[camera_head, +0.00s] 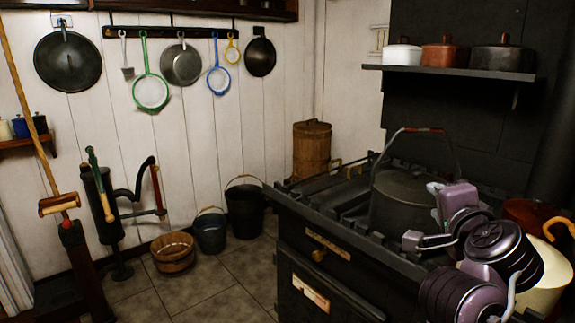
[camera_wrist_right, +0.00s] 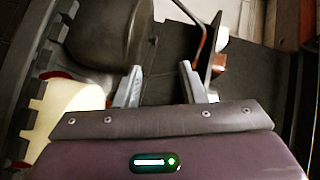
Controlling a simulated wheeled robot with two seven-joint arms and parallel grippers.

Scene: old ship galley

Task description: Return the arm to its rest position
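My right arm comes in at the lower right of the head view, with dark purple and black links. Its gripper (camera_head: 414,241) is in front of the lower part of a large dark pot (camera_head: 396,200) on the stove. In the right wrist view the two grey fingers of this gripper (camera_wrist_right: 165,88) stand well apart, with nothing held between them. Whether the gripper touches the pot or stove cannot be told. My left arm and gripper are not in view.
The black stove (camera_head: 330,245) fills the centre right. A cream container (camera_head: 553,280) is close to my right arm. Pots stand on a shelf (camera_head: 450,72) above. Buckets, a wooden tub (camera_head: 173,256) and a hand pump (camera_head: 103,205) stand left; floor (camera_head: 225,290) before them is clear.

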